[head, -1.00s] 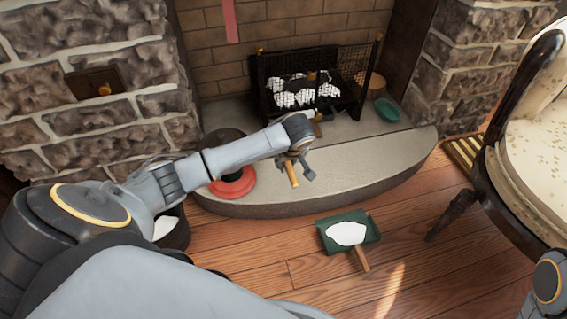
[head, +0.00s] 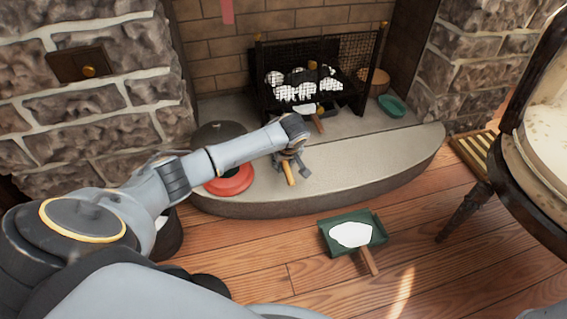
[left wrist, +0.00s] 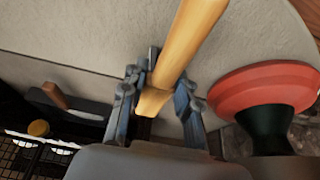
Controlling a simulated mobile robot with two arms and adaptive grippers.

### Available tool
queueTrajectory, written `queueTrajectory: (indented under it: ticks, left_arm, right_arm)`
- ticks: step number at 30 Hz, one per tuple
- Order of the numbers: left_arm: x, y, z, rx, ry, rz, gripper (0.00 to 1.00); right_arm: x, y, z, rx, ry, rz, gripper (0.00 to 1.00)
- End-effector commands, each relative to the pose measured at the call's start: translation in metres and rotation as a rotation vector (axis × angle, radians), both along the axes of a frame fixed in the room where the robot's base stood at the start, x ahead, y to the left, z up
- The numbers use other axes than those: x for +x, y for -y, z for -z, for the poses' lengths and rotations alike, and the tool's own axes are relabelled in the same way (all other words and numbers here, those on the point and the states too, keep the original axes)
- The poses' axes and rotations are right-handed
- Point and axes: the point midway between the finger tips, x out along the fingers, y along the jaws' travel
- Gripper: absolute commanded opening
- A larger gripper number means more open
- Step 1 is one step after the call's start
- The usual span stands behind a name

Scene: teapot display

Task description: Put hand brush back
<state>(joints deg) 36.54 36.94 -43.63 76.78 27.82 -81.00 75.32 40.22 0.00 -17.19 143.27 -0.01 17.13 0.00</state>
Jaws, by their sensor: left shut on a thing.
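My left gripper (head: 291,163) is shut on a wooden handle (head: 290,175), most likely the hand brush's, above the pale stone hearth (head: 365,165). In the left wrist view the handle (left wrist: 185,45) runs up out of the picture from between the jaws (left wrist: 153,105). I cannot make out its bristles. A green dustpan (head: 374,226) with a wooden handle and a white pile (head: 350,234) in it lies on the floor in front of the hearth. My right gripper is out of view.
A black fire grate (head: 345,85) stands behind, with a wooden-handled dark thing (head: 320,125) at its front. A red-rimmed round thing (head: 230,183) is left of the gripper. A green bowl (head: 391,106) sits at the hearth's right. A chair (head: 530,180) stands at right.

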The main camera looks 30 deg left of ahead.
Motion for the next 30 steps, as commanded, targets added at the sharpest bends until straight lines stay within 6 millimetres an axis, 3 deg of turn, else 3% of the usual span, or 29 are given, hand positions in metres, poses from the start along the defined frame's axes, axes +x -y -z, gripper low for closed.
queueTrajectory:
  ticks: [5, 6, 9, 20, 23, 30]
  left_arm:
    - [0.0, 0.0, 0.001, 0.0, 0.0, -0.001, 0.05]
    - [0.0, 0.0, 0.002, 0.001, 0.0, -0.001, 0.35]
    - [0.0, 0.0, 0.002, 0.001, 0.001, 0.0, 0.53]
    - [0.0, 0.0, -0.001, 0.001, 0.002, 0.0, 0.53]
    - [-0.003, 0.004, -0.015, 0.0, 0.0, 0.001, 0.53]
    - [-0.014, 0.017, -0.06, -0.002, 0.0, 0.002, 0.53]
  right_arm:
    - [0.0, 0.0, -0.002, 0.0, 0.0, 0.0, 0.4]
    - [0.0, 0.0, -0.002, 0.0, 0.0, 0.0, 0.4]
    - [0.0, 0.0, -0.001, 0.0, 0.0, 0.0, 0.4]
    - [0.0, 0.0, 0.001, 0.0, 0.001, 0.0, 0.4]
    - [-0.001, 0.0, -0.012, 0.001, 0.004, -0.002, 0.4]
    - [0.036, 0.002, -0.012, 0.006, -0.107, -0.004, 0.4]
